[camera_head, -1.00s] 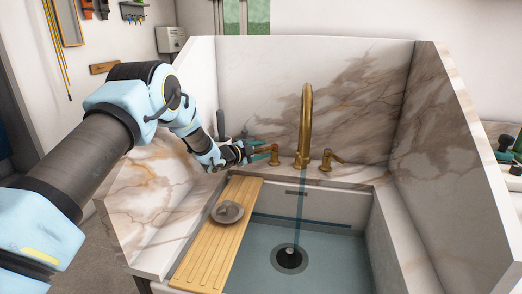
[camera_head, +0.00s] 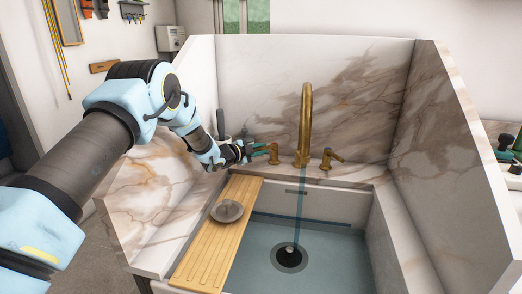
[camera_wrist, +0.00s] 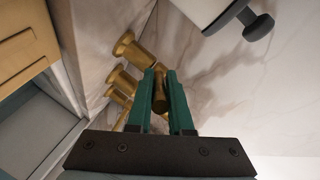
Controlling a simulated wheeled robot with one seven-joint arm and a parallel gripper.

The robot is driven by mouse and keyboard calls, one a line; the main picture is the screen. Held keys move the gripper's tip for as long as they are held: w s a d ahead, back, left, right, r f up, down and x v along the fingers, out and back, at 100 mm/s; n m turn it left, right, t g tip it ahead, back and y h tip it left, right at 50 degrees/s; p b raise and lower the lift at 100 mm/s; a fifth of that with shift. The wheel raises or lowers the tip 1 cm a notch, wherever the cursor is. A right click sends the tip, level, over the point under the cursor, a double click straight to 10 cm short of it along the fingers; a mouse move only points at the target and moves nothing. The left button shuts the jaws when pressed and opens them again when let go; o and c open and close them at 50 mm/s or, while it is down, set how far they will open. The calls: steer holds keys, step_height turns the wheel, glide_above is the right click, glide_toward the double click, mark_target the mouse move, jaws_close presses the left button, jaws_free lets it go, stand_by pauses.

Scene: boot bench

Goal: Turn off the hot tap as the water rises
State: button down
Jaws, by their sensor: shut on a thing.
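The brass tap spout (camera_head: 306,120) stands at the back of the sink, with a left handle (camera_head: 274,155) and a right handle (camera_head: 327,160) on either side. A thin stream of water (camera_head: 300,205) falls from the spout into the sink (camera_head: 345,255), where water covers the floor around the dark drain (camera_head: 289,257). My gripper (camera_head: 264,151) is at the left handle, its green fingers shut on the handle's lever. In the wrist view, the brass lever (camera_wrist: 160,97) sits between the two fingertips. No hot or cold marking is legible.
A wooden drainboard (camera_head: 205,262) with a grey round dish (camera_head: 227,211) lies across the sink's left side, below my gripper. Tall marble walls (camera_head: 340,95) enclose the back and right. A container with utensils stands behind my gripper, partly hidden.

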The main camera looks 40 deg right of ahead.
mark_target(272, 148)
steer(key=shift+s+f, duration=0.1)
steer(key=shift+f, duration=0.05)
stand_by(0.8)
steer(key=n+t+b, duration=0.1)
steer(key=b, duration=0.1)
steer(key=s+n+t+b, duration=0.1)
steer(key=b, duration=0.2)
steer(key=shift+s+f, duration=0.1)
steer(key=shift+f, duration=0.2)
steer(key=s+n+t+y+b, duration=0.1)
steer(key=n+t+b, duration=0.1)
steer(key=t+b, duration=0.1)
steer(key=shift+s+b, duration=0.15)
steer(key=shift+b, duration=0.5)
steer(key=shift+s+d+r+n+t+y+b, duration=0.1)
steer(key=shift+s+n+t+y+b, duration=0.2)
steer(key=shift+n+t+b, duration=0.25)
steer(key=shift+s+d+r+n+t+y+b, duration=0.1)
steer(key=shift+s+n+t+y+b, duration=0.2)
steer(key=shift+t, duration=0.35)
steer(key=shift+s+d+r+n+t+y, duration=0.15)
steer(key=shift+s+n+t+y, duration=0.1)
steer(key=shift+n+t+y, duration=0.6)
steer(key=shift+n+t, duration=0.3)
steer(key=shift+t, duration=0.05)
steer(key=c, duration=0.8)
jaws_free()
steer(key=shift+c, duration=0.2)
steer(key=shift+s+r, duration=0.1)
